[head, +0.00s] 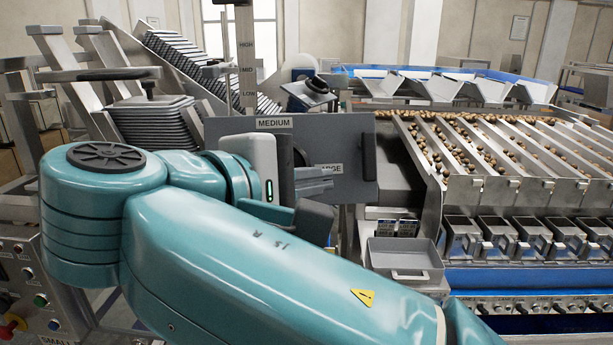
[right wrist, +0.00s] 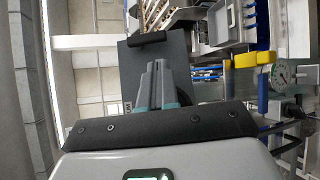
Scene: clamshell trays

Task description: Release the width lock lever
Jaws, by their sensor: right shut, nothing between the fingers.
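My right gripper (head: 330,180) is shut and empty, in front of a dark grey panel (head: 345,140) marked MEDIUM and, partly covered, LARGE. In the right wrist view its closed fingers (right wrist: 158,68) point at the same panel (right wrist: 128,72). I cannot tell whether they touch it. A black bar handle (head: 368,157) is fixed near the panel's right edge; it also shows in the right wrist view (right wrist: 147,39), beyond the fingertips. I cannot pick out the width lock lever with certainty; my arm and gripper cover part of this area. My left gripper is not in view.
A stack of dark trays (head: 150,125) stands at the left. A grey bin (head: 403,258) sits right of my arm, below inclined channels (head: 490,190) of small brown items. The right wrist view shows a yellow handle (right wrist: 252,60) and a round gauge (right wrist: 283,72).

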